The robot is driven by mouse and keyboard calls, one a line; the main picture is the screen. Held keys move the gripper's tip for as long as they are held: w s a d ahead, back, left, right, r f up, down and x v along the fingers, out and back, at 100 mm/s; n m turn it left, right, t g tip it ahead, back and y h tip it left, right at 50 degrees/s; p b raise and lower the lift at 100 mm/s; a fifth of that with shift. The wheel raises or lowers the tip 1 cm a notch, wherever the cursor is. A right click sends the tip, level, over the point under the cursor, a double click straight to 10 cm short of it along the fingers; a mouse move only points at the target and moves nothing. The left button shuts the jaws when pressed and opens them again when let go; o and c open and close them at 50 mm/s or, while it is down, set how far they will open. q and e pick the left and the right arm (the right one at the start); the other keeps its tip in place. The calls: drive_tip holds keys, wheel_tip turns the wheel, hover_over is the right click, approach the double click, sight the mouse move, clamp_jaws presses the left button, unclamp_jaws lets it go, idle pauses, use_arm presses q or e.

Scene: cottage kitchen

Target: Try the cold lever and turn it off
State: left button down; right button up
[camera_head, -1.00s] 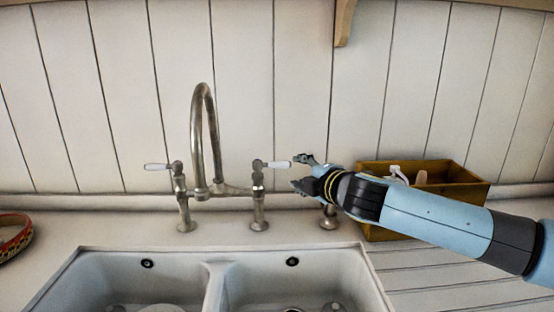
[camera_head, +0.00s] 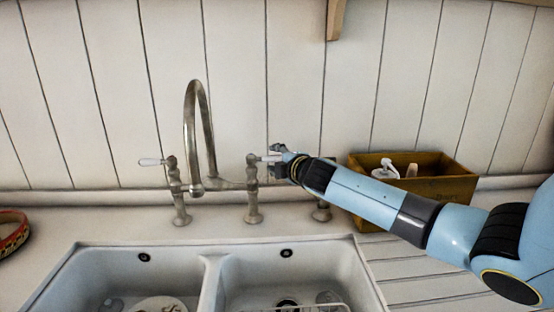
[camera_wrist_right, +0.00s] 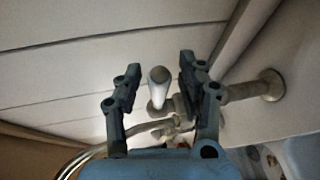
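The bridge tap (camera_head: 187,125) stands behind the sink, with a curved spout and a lever on each side. The right-hand lever (camera_head: 253,162) has a white handle (camera_wrist_right: 157,88) pointing to the right, largely hidden by my gripper in the head view. My right gripper (camera_head: 279,158) is at this handle. In the wrist view my right gripper (camera_wrist_right: 159,68) is open, with one finger on each side of the handle and a visible gap on the left side. The left-hand lever (camera_head: 152,162) points left. No running water is seen. My left gripper is not in view.
A double white sink (camera_head: 210,268) with dishes in it lies below the tap. A wooden box (camera_head: 447,186) holding a white item stands behind my right arm. A patterned bowl (camera_head: 10,233) sits at the far left. The ribbed drainer at right is clear.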

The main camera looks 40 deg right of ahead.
clamp_jaws()
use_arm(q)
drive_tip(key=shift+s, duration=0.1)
